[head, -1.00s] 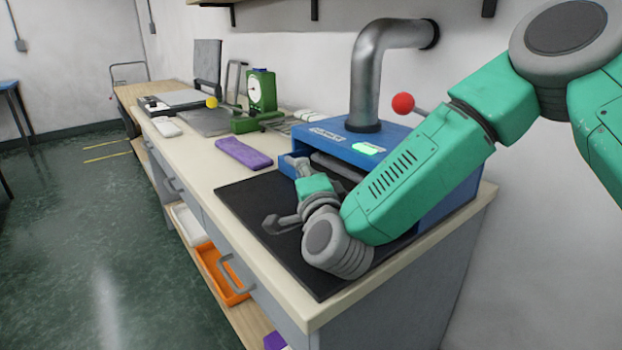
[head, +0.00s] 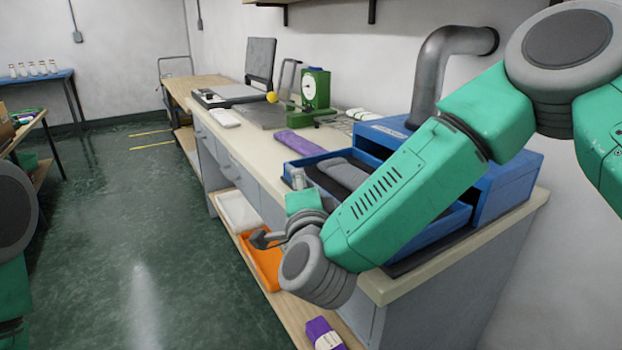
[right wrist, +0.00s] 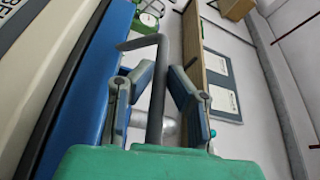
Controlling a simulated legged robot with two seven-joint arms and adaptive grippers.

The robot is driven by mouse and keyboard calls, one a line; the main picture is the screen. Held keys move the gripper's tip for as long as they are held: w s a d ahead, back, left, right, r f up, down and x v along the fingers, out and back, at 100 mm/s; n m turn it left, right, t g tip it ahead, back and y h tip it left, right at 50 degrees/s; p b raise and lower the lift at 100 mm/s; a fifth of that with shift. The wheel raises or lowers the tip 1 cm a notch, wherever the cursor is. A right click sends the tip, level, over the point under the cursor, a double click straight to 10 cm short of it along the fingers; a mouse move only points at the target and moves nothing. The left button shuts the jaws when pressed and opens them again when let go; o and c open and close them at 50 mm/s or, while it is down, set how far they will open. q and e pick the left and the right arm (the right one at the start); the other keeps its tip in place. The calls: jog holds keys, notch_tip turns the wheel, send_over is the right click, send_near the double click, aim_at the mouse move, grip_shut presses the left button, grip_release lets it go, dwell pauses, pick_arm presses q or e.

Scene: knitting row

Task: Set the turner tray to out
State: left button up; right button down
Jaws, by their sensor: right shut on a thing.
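The turner is a blue box (head: 512,178) at the right end of the bench, with a metal pipe rising from it. Its blue tray (head: 442,228) stands pulled out of the box, over the black mat (head: 405,266). Grey, padded-looking pieces (head: 345,174) lie in the tray. My right gripper (head: 297,180) is at the tray's front left. In the right wrist view its fingers (right wrist: 158,92) close on a grey bent bar (right wrist: 159,70), the tray handle, beside a blue wall. My forearm hides much of the tray. My left gripper is out of view.
A purple cloth (head: 300,142) lies on the bench left of the tray. A green dial gauge (head: 315,90) stands farther back. The floor at left is open.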

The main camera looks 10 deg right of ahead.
jog(key=shift+d, duration=0.1)
jog(key=c, duration=1.6)
grip_release()
jog(key=shift+w+d+f, duration=0.1)
jog(key=shift+d, duration=0.15)
jog(key=shift+o, duration=0.2)
jog(key=shift+d, duration=0.1)
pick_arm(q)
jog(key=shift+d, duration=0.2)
pick_arm(e)
jog(key=s+a, duration=0.1)
jog(key=s, duration=1.1)
jog(key=shift+f, duration=0.45)
